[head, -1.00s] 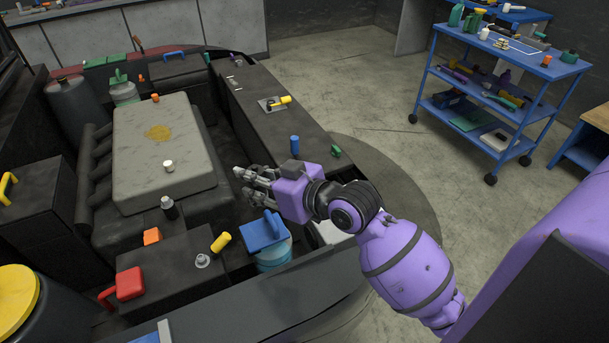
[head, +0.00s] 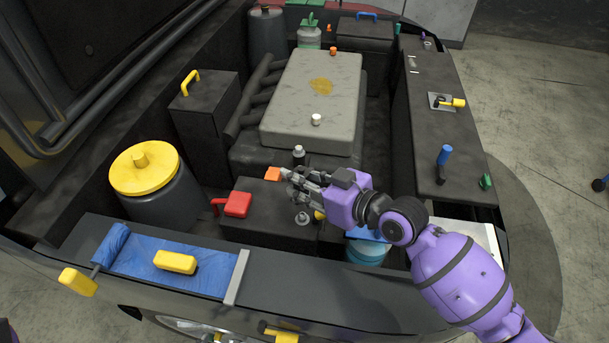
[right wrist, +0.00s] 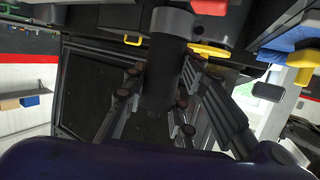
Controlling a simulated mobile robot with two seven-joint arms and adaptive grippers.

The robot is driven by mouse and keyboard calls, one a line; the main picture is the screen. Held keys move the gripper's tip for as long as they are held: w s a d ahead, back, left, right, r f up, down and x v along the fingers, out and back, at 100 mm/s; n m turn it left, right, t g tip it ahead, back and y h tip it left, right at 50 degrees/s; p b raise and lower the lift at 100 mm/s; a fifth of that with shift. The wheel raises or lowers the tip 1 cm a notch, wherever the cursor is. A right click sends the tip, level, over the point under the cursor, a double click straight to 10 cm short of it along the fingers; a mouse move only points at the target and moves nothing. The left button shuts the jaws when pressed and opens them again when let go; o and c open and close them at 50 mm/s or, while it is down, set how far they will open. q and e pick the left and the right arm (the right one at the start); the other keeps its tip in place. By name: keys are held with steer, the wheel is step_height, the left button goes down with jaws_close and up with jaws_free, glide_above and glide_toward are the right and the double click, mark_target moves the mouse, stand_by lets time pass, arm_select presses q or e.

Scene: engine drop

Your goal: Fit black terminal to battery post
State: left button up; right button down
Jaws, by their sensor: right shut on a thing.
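My right gripper (head: 302,186) reaches in from the right over the black battery (head: 262,222). It is shut on a dark cylindrical piece, which I take to be the black terminal; it shows between the fingers in the right wrist view (right wrist: 165,75), with a grey ring at its far end. The fingers hide most of it in the head view. The silver battery post (head: 302,219) stands on the battery just below the gripper, apart from it as seen. The red terminal (head: 237,204) sits at the battery's left end. My left gripper is not in view.
A blue-topped container (head: 367,252) stands below my right wrist. A yellow-capped tank (head: 145,175) is left; the grey engine cover (head: 305,110) is behind.

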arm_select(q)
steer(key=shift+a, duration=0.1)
arm_select(e)
steer(key=shift+r, duration=0.1)
steer(key=shift+f, duration=0.35)
steer(key=shift+d+f+b, duration=0.1)
steer(key=shift+f+b, duration=1.35)
steer(key=shift+f, duration=1.25)
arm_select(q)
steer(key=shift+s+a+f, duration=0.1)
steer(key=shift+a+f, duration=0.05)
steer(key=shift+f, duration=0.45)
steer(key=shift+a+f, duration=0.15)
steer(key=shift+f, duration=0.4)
arm_select(e)
steer(key=shift+r, duration=0.2)
steer(key=shift+f, duration=0.1)
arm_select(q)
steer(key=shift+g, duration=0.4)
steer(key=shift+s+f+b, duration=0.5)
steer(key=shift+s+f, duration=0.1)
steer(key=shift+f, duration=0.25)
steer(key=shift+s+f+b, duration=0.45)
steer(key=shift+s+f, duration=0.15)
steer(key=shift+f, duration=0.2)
arm_select(e)
steer(key=shift+f, duration=1.85)
